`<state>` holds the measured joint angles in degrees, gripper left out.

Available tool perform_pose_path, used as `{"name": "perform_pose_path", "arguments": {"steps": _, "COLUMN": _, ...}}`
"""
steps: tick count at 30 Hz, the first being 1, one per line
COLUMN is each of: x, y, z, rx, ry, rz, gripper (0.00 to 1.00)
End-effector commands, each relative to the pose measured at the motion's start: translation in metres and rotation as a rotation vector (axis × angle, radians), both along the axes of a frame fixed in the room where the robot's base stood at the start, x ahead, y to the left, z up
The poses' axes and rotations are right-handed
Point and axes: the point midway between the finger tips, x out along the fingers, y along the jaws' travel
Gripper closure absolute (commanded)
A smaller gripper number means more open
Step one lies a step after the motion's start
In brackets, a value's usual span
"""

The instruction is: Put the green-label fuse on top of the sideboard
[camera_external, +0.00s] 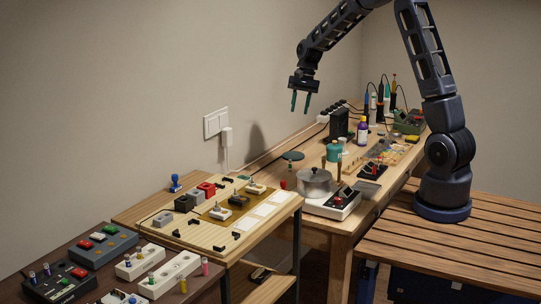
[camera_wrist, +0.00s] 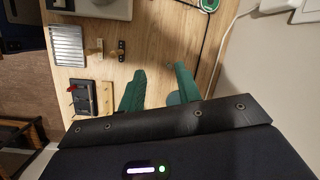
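My gripper (camera_external: 300,105) is raised above the workbench, fingers pointing down, apart and empty. In the wrist view its two green fingers (camera_wrist: 159,70) are spread over bare wood. Several small coloured cylinders stand at the lower left of the external view, far from my gripper. One with a green part (camera_external: 151,278) is on a white block; I cannot tell whether it is the green-label fuse. A dark brown top (camera_external: 207,292) bears these blocks; I cannot tell for sure that it is the sideboard.
A wall plug (camera_external: 226,137) has a hanging cord.

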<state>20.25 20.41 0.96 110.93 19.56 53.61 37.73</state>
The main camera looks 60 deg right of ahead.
Motion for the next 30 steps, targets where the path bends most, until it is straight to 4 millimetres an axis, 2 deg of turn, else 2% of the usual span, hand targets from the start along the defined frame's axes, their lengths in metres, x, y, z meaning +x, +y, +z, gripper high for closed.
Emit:
{"name": "perform_pose_path", "arguments": {"steps": 1, "x": -0.009, "y": 0.010, "z": 0.017, "rx": -0.015, "ry": -0.022, "rz": 0.038, "gripper": 0.66}}
{"name": "perform_pose_path", "arguments": {"steps": 6, "x": -0.041, "y": 0.037, "z": 0.060, "rx": -0.064, "ry": -0.080, "rz": 0.167, "gripper": 0.66}}
{"name": "perform_pose_path", "arguments": {"steps": 15, "x": -0.108, "y": 0.080, "z": 0.120, "rx": -0.153, "ry": -0.179, "rz": 0.392, "gripper": 0.66}}
{"name": "perform_pose_path", "arguments": {"steps": 21, "x": -0.156, "y": 0.103, "z": 0.150, "rx": -0.216, "ry": -0.243, "rz": 0.540, "gripper": 0.66}}
{"name": "perform_pose_path", "arguments": {"steps": 30, "x": -0.233, "y": 0.131, "z": 0.176, "rx": -0.313, "ry": -0.333, "rz": 0.756, "gripper": 0.66}}
